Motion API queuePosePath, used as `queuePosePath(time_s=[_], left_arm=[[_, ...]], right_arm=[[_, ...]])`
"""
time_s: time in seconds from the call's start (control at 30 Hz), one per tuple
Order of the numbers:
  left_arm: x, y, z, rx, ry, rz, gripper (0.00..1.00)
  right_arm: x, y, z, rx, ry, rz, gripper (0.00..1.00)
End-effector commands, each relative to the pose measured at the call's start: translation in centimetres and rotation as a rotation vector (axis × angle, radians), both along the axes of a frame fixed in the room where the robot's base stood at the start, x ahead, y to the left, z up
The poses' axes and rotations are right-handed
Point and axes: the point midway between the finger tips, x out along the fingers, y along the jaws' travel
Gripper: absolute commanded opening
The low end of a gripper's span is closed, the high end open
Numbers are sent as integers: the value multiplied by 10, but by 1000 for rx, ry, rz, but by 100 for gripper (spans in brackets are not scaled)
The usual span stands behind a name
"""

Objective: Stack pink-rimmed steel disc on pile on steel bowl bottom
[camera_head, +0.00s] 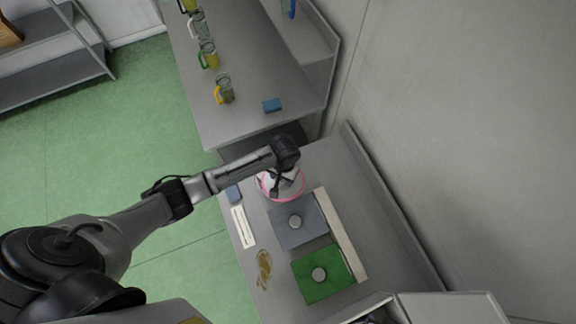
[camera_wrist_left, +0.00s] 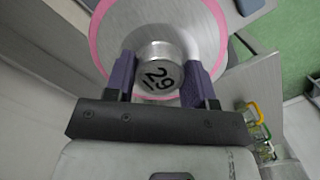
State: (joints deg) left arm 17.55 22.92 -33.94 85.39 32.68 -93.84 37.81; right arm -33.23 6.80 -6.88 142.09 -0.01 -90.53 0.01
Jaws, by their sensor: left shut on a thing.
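The pink-rimmed steel disc (camera_head: 291,196) is at the far end of the near table, partly hidden under my left gripper (camera_head: 286,183). In the left wrist view the disc (camera_wrist_left: 197,25) shows its pink rim and a steel knob (camera_wrist_left: 160,68) with a number on it. My left gripper (camera_wrist_left: 160,85) has its two purple fingers on either side of this knob and is shut on it. I cannot tell whether the disc rests on something or hangs just above it. The steel bowl bottom and the pile cannot be made out. My right gripper is not in view.
A grey square (camera_head: 314,232) and a green square (camera_head: 337,283), each with a round steel piece, lie nearer on the table. A pale bar (camera_head: 341,235) runs along their right. Jars (camera_head: 226,92) stand on the far table.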

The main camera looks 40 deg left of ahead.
Motion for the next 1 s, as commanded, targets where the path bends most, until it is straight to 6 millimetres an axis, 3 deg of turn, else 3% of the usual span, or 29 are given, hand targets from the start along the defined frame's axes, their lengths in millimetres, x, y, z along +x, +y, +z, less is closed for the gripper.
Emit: queuePosePath(time_s=[0.5,0.6,0.87,1.0], left_arm=[[41,65,0,1,-1,-58,41],[47,74,-5,2,-3,-68,41],[55,89,-1,2,-2,-82,41],[55,87,-3,-2,0,-82,41]], right_arm=[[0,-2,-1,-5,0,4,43],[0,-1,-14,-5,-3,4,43],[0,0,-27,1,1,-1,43],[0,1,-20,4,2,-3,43]])
